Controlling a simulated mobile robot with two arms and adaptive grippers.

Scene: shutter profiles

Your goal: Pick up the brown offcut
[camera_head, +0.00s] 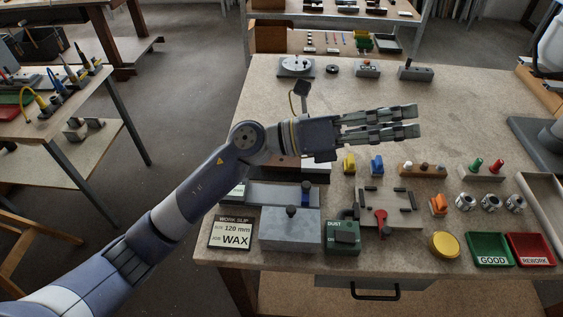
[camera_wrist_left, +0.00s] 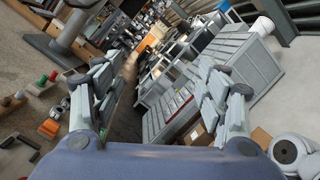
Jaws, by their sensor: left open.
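My left gripper (camera_head: 415,122) reaches in from the left above the middle of the workbench (camera_head: 440,92). Its fingers point right and are apart, with nothing between them. In the left wrist view the open fingers (camera_wrist_left: 165,80) frame empty space, with the room behind. I cannot pick out the brown offcut for certain. A brown block with several knobs (camera_head: 422,171) lies right of centre, below the fingertips in the picture. My left arm and hand hide part of the bench. My right gripper is not in view.
A grey block (camera_head: 290,232), a green dust box (camera_head: 342,238) and a work slip (camera_head: 231,232) stand at the front. Green (camera_head: 489,249) and red (camera_head: 530,249) trays lie front right. Yellow (camera_head: 349,163) and blue (camera_head: 377,165) pieces lie near the hand.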

